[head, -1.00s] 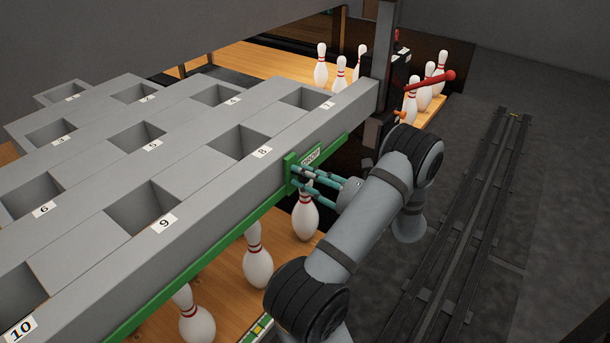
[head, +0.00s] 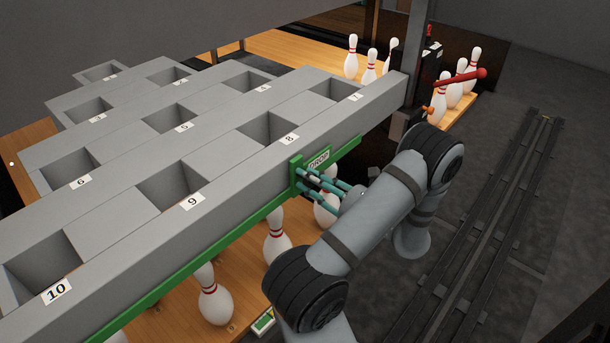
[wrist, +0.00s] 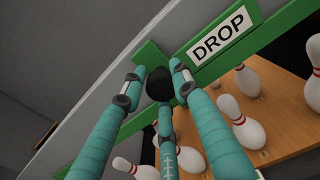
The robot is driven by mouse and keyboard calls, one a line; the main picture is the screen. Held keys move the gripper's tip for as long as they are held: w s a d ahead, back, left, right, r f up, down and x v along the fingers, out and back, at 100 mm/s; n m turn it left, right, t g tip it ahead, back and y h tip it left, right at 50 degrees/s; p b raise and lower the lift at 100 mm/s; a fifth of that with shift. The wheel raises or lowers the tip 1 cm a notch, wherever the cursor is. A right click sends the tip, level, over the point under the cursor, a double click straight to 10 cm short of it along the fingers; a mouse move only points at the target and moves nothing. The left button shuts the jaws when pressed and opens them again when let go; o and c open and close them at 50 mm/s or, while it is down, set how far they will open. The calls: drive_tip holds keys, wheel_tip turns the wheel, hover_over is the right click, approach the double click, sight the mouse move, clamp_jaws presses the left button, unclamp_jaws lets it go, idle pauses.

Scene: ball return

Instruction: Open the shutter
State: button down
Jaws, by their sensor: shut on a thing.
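The shutter appears to be the long green bar (head: 226,247) along the front lower side of the grey rack. It carries a white DROP label (head: 318,160), also readable in the wrist view (wrist: 220,33). A green upright tab (head: 296,172) stands on the bar with a black knob (wrist: 160,84) in front of it. My gripper (head: 310,183) is shut on this knob, its teal fingers around it. In the wrist view the fingers (wrist: 158,82) close in from left, right and below. The knob is mostly hidden in the head view.
The grey rack (head: 232,155) has numbered square pockets. White pins (head: 277,240) stand on the wooden floor (head: 180,320) below. A dark rail (head: 500,210) runs along the clear floor at right.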

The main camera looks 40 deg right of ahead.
drive_tip(key=c, duration=1.3)
unclamp_jaws()
drive_tip(key=shift+r, duration=0.1)
drive_tip(key=shift+c, duration=0.2)
drive_tip(key=shift+s, duration=0.1)
drive_tip(key=s+d, duration=0.1)
drive_tip(key=s, duration=1)
drive_tip(key=shift+s+d, duration=0.3)
drive_tip(key=shift+s, duration=0.1)
drive_tip(key=shift+w, duration=0.1)
